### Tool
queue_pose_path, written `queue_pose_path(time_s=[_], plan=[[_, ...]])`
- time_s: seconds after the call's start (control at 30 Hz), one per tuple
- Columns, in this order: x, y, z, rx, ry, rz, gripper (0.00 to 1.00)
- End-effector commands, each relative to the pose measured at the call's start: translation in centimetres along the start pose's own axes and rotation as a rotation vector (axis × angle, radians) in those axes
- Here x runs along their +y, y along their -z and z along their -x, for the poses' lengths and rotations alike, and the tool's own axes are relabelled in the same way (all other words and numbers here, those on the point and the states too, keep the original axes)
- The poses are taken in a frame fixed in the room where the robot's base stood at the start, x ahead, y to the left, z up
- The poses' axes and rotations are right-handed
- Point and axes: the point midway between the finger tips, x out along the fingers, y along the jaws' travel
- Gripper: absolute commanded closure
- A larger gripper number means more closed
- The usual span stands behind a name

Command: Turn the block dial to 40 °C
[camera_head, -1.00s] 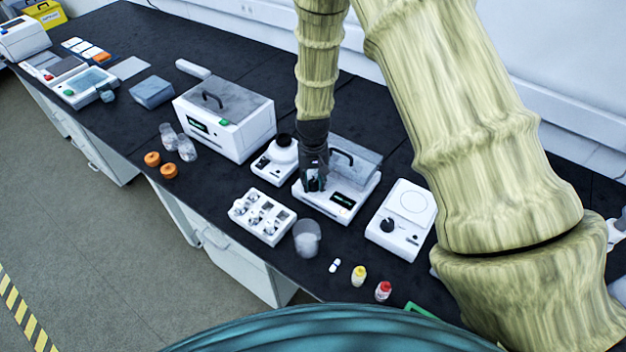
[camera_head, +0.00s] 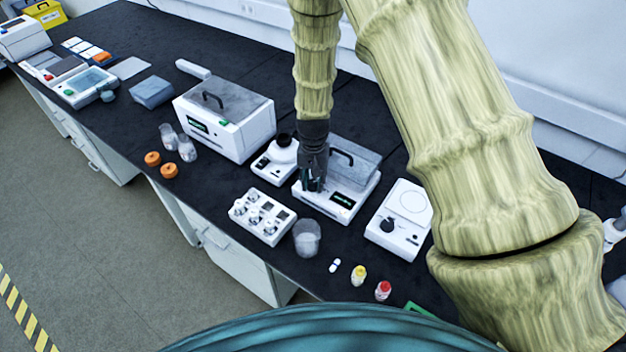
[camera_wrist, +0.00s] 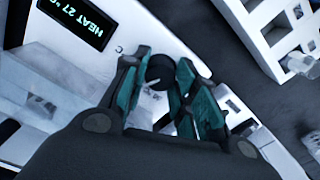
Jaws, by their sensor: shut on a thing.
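The block heater (camera_head: 350,193) is a white box with a grey clear lid and a black handle, in the middle of the bench. Its black dial (camera_wrist: 159,71) sits between the teal fingers of my gripper (camera_wrist: 160,80) in the wrist view, and the gripper is shut on it. The dial's pointer is mostly hidden. The display (camera_wrist: 80,20) reads "HEAT 27" in green, with the end of the text cut off. In the head view my gripper (camera_head: 312,184) points down at the front left of the heater and hides the dial.
Left of the heater stand a small white device with a round top (camera_head: 275,160) and a white rack (camera_head: 262,216). A dial plate device (camera_head: 401,218) is to the right. A clear beaker (camera_head: 307,238) and small yellow- and red-capped bottles stand at the front edge.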

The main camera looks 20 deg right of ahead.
Motion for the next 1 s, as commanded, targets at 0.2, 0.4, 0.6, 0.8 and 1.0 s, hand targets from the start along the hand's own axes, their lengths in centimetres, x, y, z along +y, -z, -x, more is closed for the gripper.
queue_pose_path(time_s=[0.2, 0.4, 0.6, 0.8, 1.0], plan=[[0.0, 0.2, 0.1, 0.003, 0.001, 0.0, 0.49], [0.0, 0.1, 0.1, 0.002, 0.0, 0.001, 0.49], [0.0, 0.1, 0.4, 0.002, 0.001, 0.001, 0.49], [0.0, 0.1, 2.5, 0.003, 0.001, 0.001, 0.49], [0.0, 0.1, 5.7, 0.003, 0.001, 0.001, 0.49]])
